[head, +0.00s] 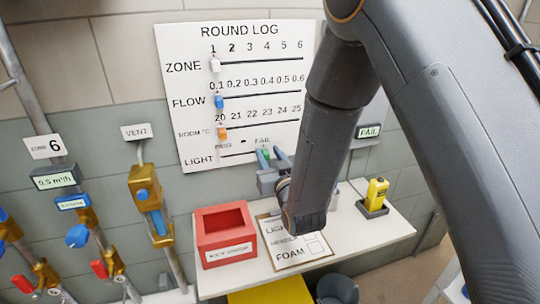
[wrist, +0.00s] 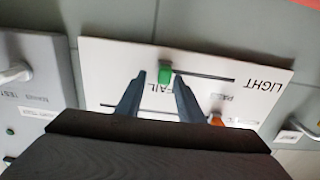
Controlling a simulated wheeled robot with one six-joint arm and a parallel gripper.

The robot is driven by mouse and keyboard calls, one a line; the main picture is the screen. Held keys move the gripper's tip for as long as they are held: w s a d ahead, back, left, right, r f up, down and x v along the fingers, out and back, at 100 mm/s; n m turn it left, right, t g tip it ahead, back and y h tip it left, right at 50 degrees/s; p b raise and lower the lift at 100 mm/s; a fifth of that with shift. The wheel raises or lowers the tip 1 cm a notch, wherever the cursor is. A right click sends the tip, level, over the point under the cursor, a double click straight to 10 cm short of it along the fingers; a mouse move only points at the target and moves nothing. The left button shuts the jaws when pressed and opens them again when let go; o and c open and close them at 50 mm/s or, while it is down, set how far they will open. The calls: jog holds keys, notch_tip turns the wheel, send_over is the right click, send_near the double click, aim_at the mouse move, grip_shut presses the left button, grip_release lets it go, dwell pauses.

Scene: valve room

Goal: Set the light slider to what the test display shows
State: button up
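The round log board (head: 290,60) hangs on the wall with several slider rows. The green light slider (wrist: 165,72) sits on the bottom track by the FAIL label (wrist: 157,86), away from PASS; it also shows in the head view (head: 266,154). The test display (head: 368,131) on the wall right of the board reads FAIL. My gripper (wrist: 160,78) is open, with one finger on each side of the green slider. The right finger looks very close to the slider; I cannot tell whether it touches. A gap shows at the left finger.
The other sliders are white (head: 215,65), blue (head: 219,101) and orange (head: 222,133). Below the board, a table (head: 350,247) holds a red box (head: 225,232), a paper sheet (head: 285,255) and a yellow device (head: 376,193). Pipes with valves stand at left.

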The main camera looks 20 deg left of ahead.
jog(key=b+v, duration=0.2)
jog(key=v, duration=0.5)
jog(key=shift+s+d, duration=0.25)
jog(key=shift+s, duration=0.05)
